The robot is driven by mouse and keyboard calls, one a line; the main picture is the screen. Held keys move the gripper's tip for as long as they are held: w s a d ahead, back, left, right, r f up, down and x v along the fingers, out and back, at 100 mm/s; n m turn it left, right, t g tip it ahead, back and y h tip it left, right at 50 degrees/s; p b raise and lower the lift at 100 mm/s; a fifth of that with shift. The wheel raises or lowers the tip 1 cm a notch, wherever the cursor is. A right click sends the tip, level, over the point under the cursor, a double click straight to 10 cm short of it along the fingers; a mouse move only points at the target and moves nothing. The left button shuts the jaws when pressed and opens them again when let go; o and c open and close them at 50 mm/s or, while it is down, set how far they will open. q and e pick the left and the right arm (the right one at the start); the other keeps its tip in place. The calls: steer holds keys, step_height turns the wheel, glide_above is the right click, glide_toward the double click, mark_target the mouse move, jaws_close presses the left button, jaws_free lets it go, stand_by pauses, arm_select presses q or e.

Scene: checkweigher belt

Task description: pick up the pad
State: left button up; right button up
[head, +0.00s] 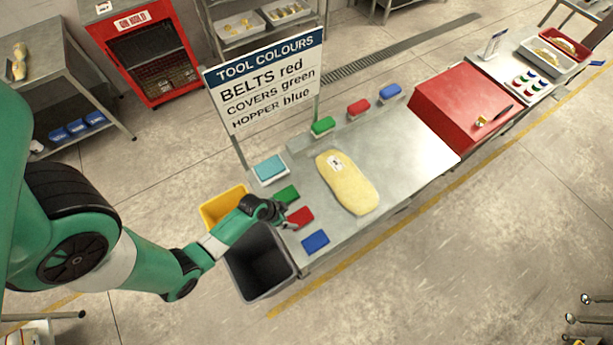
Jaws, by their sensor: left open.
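Three flat pads lie at the near left end of the steel table: a green pad (287,195), a red pad (300,217) and a blue pad (315,241). My left gripper (287,222) is open at the left edge of the red pad, just below the green one. I cannot tell whether its fingers touch the red pad. A light-blue pad (269,168) sits in a small white tray behind them. My right gripper is not in view.
A yellow bag-like item (347,183) lies mid-table. Green (322,125), red (359,107) and blue (390,91) blocks line the back edge. A sign (265,82) stands behind. A yellow bin (220,205) and grey bin (259,262) stand beneath my left forearm. Bare steel lies right.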

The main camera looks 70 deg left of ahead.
arm_select(q)
steer(key=b, duration=0.6)
glide_above(298, 218)
steer(key=s, duration=0.2)
steer(key=f, duration=0.6)
steer(key=shift+s+d+f, duration=0.15)
steer(key=shift+d+f, duration=0.05)
steer(key=shift+f, duration=0.1)
steer(key=shift+r, duration=0.1)
steer(key=b+x, duration=0.5)
steer(key=shift+f, duration=0.2)
steer(key=shift+r, duration=0.15)
steer(key=c, duration=1.2)
steer(key=shift+r+p, duration=0.15)
steer(key=shift+p, duration=0.15)
